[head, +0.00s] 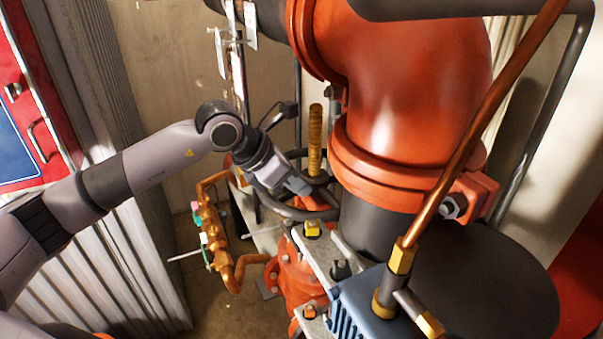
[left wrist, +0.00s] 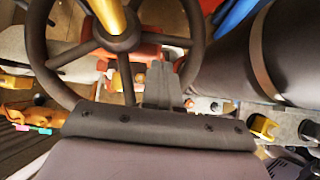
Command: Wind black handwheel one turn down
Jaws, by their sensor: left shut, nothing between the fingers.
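The black handwheel (head: 318,215) sits around an upright brass threaded stem (head: 315,140), left of the big red pipe. In the left wrist view the handwheel (left wrist: 38,50) fills the upper left, with its hub, spokes and the stem (left wrist: 108,15) showing. My left gripper (head: 303,190) is at the wheel, and in the head view it hides part of the rim. In the left wrist view its fingers (left wrist: 163,85) are together and empty, overlapping the wheel's right side between a spoke and the rim. I cannot tell whether they touch it. My right gripper is not in view.
The large red pipe elbow (head: 400,75) stands close on the right. A copper pipe (head: 480,130) slants in front of it, above a blue box (head: 365,300). Small brass pipework (head: 215,235) is at lower left. A corrugated grey panel (head: 110,255) stands farther left.

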